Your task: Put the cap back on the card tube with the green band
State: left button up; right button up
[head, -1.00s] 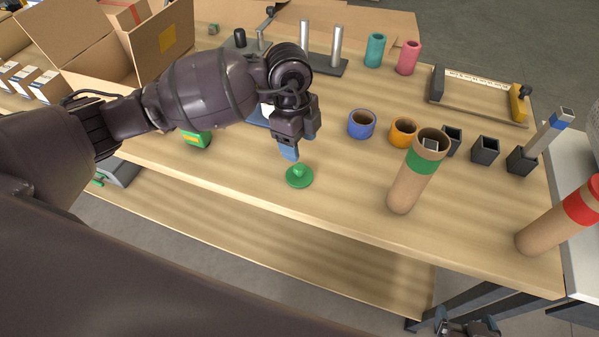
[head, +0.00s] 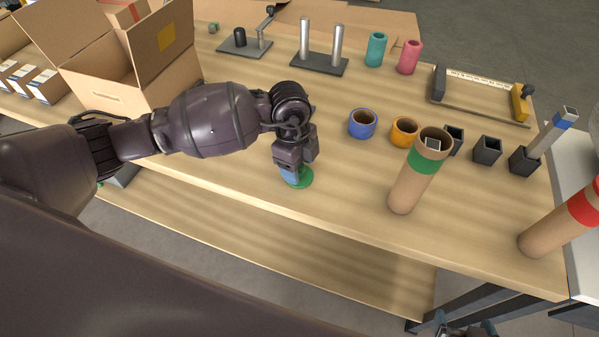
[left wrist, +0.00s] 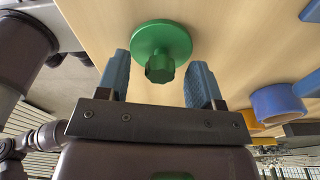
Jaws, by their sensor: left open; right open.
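The green cap (head: 306,181) lies on the table with its knob up, partly hidden by my left gripper in the head view. In the left wrist view the cap (left wrist: 172,38) and its knob show between the two blue fingers. My left gripper (left wrist: 159,65) is open around the knob, with a gap on each side. It also shows in the head view (head: 291,175), low over the table. The card tube with the green band (head: 406,188) stands uncapped to the right, a grey square-ended item inside its mouth. My right gripper (head: 465,329) is partly cut off at the bottom edge.
A blue ring (head: 362,124) and an orange ring (head: 404,131) stand behind the tube. Dark square holders (head: 487,150) and a red-banded tube (head: 560,222) are at right. An open carton (head: 150,75) stands at back left. Bare table surrounds the cap.

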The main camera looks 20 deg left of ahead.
pick_arm(q)
jog(key=shift+d+f, duration=0.1)
jog(key=shift+f, duration=0.45)
pick_arm(e)
jog(key=shift+w, duration=0.1)
jog(key=shift+w, duration=0.15)
pick_arm(q)
jog(key=c, duration=1)
pick_arm(e)
jog(key=shift+w+r, duration=0.1)
jog(key=shift+w, duration=0.05)
pick_arm(q)
jog(key=shift+r, duration=0.1)
